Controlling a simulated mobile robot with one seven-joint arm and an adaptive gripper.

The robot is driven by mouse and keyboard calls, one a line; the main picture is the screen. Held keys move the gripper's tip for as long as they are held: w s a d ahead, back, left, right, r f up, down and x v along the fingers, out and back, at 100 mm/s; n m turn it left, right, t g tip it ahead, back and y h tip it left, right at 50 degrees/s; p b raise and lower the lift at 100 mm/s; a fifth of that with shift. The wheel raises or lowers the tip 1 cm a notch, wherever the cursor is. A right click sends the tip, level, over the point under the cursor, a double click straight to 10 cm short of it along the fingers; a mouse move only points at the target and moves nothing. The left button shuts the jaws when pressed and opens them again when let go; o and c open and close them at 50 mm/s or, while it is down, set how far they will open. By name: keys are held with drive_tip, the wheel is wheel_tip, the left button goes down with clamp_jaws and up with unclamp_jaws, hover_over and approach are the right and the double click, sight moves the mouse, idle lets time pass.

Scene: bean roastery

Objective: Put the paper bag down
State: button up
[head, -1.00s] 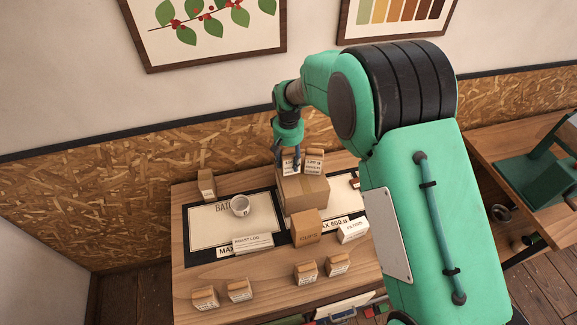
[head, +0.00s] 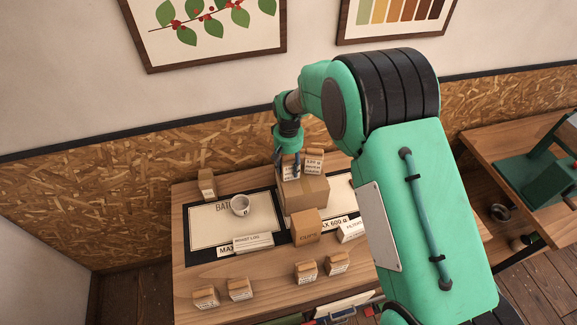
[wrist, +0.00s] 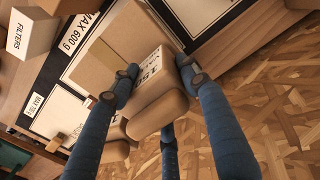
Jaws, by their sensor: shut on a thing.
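My gripper (head: 287,170) is shut on a tan paper bag (head: 291,172) with a white printed label. The wrist view shows the fingers (wrist: 160,82) on both sides of the bag (wrist: 150,97). The bag is at the back part of a cardboard box (head: 306,194); I cannot tell whether its base touches the box. A second paper bag (head: 314,161) is right beside it, and one is also partly seen in the wrist view (wrist: 116,130).
The wooden table (head: 185,270) holds two framed pale mats, one at left (head: 205,227). A white cup (head: 240,206), a roast log block (head: 253,243), a cups box (head: 307,228), a filters box (head: 350,231) and several small bags stand around.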

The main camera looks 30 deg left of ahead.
drive_tip(key=shift+f, duration=0.15)
drive_tip(key=o, duration=1.3)
drive_tip(key=shift+c, duration=0.2)
wheel_tip(320, 180, up, 12)
drive_tip(key=shift+r+b, duration=0.15)
drive_tip(key=shift+b, duration=0.4)
